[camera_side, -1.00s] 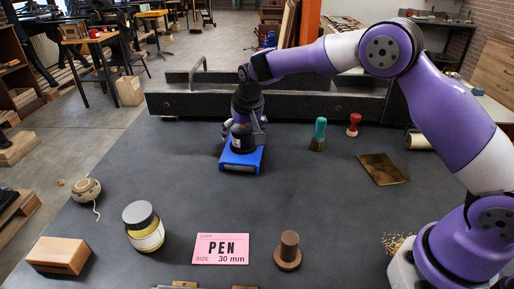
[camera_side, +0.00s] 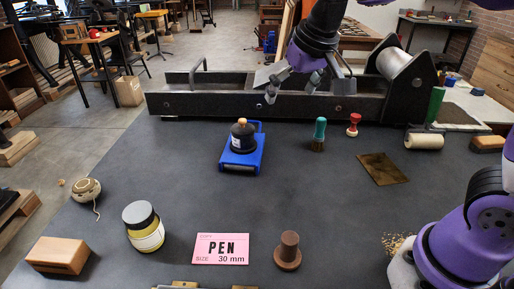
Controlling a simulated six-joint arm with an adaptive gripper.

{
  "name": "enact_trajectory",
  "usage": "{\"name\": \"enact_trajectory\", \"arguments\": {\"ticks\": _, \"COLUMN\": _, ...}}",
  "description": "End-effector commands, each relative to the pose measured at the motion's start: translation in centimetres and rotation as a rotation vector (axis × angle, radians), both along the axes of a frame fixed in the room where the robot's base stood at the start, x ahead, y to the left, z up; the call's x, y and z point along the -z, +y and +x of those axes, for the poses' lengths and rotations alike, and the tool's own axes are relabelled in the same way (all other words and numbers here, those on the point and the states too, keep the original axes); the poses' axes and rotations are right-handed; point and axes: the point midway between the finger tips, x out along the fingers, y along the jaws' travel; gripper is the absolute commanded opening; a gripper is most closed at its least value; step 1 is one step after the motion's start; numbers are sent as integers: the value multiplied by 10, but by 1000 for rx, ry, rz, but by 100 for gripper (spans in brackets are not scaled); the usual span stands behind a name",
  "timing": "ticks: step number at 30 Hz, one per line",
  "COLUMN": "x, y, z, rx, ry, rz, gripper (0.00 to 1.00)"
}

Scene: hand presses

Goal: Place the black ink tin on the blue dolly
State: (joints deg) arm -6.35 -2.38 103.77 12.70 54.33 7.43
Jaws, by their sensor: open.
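The black ink tin (camera_side: 242,138), a dark rounded container with a small orange-tan knob on top and a pale band low on its side, stands upright on the blue dolly (camera_side: 239,161). The dolly is a flat blue platform with a raised handle at its back, on the dark bench top. My gripper (camera_side: 294,88) is open and empty, up and to the right of the tin, in front of the black press bed. It is clear of both tin and dolly.
A teal-handled brush (camera_side: 319,134), red-handled stamp (camera_side: 353,125) and brass plate (camera_side: 382,169) lie right. The bench centre is clear.

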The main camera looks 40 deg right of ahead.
Motion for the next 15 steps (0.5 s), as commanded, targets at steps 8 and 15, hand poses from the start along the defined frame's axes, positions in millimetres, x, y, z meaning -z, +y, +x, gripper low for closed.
{"name": "enact_trajectory", "arguments": {"ticks": 8, "x": 18, "y": -5, "z": -112, "rx": -172, "ry": -50, "rz": -12, "gripper": 95}}
{"name": "enact_trajectory", "arguments": {"ticks": 15, "x": 36, "y": -2, "z": -140, "rx": -225, "ry": -61, "rz": -18, "gripper": 95}}
